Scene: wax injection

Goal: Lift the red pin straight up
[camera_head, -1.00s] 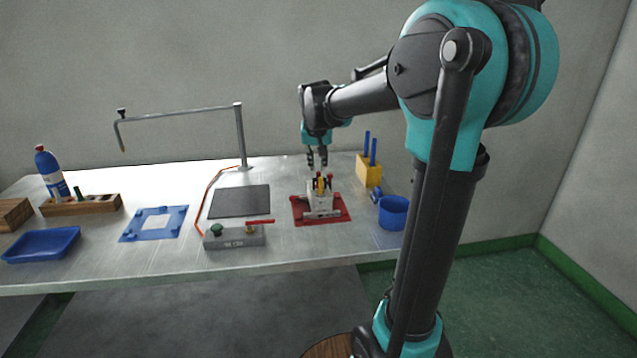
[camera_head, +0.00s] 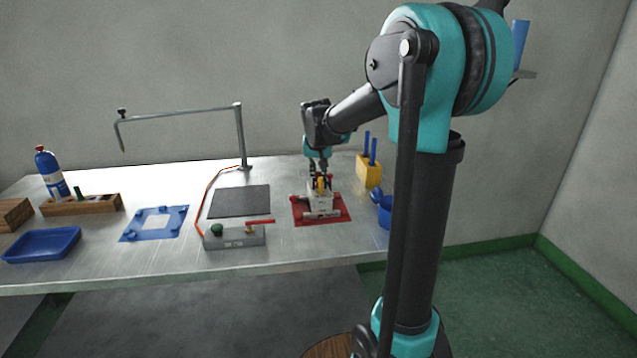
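A pale grey mold block (camera_head: 319,204) with a yellow part (camera_head: 321,184) on top stands on a red base plate (camera_head: 341,214) at the right of the table. Small red bits show at the block's sides. I cannot single out the red pin; it is too small or hidden by the fingers. My gripper (camera_head: 319,175) points down just over or behind the block's top, its fingertips overlapping the parts there. Whether the fingers are closed on anything is too small to tell.
A yellow holder (camera_head: 368,172) with blue sticks stands right of the block, and a blue cup (camera_head: 385,212) is partly behind my arm. A grey box (camera_head: 234,238) with a red lever (camera_head: 259,222) and a dark mat (camera_head: 240,202) lie left.

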